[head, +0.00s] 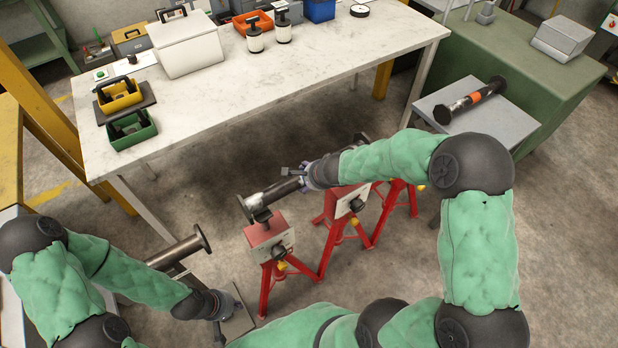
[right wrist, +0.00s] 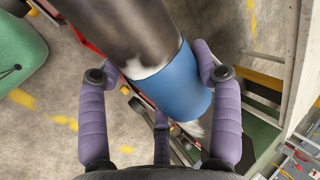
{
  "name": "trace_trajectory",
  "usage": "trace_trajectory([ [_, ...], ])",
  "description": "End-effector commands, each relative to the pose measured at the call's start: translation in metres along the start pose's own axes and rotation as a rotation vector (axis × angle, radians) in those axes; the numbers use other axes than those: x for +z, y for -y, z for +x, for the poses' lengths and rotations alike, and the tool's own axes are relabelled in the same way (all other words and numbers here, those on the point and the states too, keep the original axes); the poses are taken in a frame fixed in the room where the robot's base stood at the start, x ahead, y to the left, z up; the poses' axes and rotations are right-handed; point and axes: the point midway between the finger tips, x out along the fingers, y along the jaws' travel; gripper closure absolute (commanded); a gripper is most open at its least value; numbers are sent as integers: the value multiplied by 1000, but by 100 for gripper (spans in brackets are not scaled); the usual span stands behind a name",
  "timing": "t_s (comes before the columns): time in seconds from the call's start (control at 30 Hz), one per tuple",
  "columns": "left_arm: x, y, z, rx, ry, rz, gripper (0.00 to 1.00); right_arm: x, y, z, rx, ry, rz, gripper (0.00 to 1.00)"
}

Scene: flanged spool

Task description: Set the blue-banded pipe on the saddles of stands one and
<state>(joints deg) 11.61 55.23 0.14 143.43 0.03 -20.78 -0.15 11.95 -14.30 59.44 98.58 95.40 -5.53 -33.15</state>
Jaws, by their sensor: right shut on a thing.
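The blue-banded pipe (head: 268,196) is a dark flanged pipe held level over the red stands in the head view. My right gripper (head: 318,174) is shut on its middle. In the right wrist view the purple fingers (right wrist: 158,85) lie either side of the blue band (right wrist: 176,84). The pipe's near flange is just left of the nearest red stand (head: 268,236); its far flange is partly behind my arm. A second red stand (head: 350,200) is under the gripper. I cannot tell whether the pipe touches the saddles. My left gripper (head: 226,304) is low at the left; its fingers are unclear.
Another flanged pipe (head: 176,252) lies beside my left arm. An orange-banded pipe (head: 470,101) lies on a grey side table (head: 515,125). A white workbench (head: 320,60) with bins and a cooler box (head: 187,45) stands behind. Another red stand (head: 397,192) is partly hidden by my right arm.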

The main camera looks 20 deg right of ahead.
Motion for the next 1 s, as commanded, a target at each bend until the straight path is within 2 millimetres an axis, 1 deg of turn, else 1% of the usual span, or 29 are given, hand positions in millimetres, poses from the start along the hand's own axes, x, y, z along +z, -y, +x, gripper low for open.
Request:
trace_trajectory([
  [0.03,0,0,0,0,0,0,100,-1,4,-2,-8,-2,0,94],
  [0.17,0,0,0,0,0,0,100,-1,4,-1,-7,-2,0,94],
  [1.0,-1,7,18,0,0,0,100,-1,-8,16,-7,-2,1,94],
])
